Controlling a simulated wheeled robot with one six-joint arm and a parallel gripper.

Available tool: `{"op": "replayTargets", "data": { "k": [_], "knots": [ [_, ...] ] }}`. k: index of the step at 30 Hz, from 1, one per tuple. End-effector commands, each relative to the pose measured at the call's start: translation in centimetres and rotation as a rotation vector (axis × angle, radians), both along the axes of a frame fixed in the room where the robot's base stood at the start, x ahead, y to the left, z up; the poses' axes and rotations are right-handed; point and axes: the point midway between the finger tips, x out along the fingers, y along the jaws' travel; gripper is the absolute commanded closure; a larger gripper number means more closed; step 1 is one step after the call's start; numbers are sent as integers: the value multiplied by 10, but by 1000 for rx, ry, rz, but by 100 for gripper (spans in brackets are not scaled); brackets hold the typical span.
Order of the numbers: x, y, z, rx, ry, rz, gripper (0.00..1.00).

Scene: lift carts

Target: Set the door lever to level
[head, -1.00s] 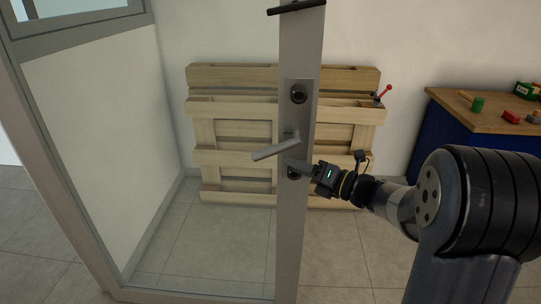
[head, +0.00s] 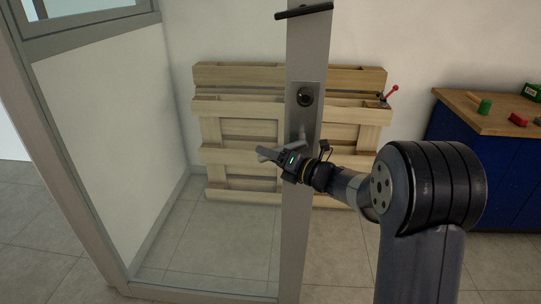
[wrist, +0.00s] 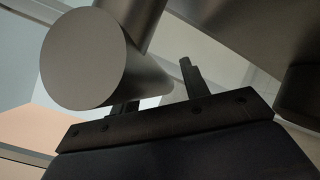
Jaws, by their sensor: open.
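The grey door lever (head: 265,152) points left from the metal plate on the door's edge stile. In the wrist view the lever (wrist: 85,60) is a thick grey cylinder, round end facing the camera, very close on the upper left. My gripper (wrist: 158,92) is open, with its two dark fingers below and right of the lever end. I cannot tell whether they touch it.
The door stile (head: 292,230) stands upright beside my arm, with a lock cylinder (head: 305,97) above the lever. A wooden pallet (head: 235,108) leans on the wall behind. A blue workbench (head: 465,125) with small items stands at the right.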

Motion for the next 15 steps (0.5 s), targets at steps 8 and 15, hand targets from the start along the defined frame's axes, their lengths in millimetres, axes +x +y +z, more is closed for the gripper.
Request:
{"op": "replayTargets", "data": {
  "k": [8, 15],
  "knots": [
    [0, 0, 0, 0, 0, 0, 74],
    [0, 0, 0, 0, 0, 0, 93]
  ]
}}
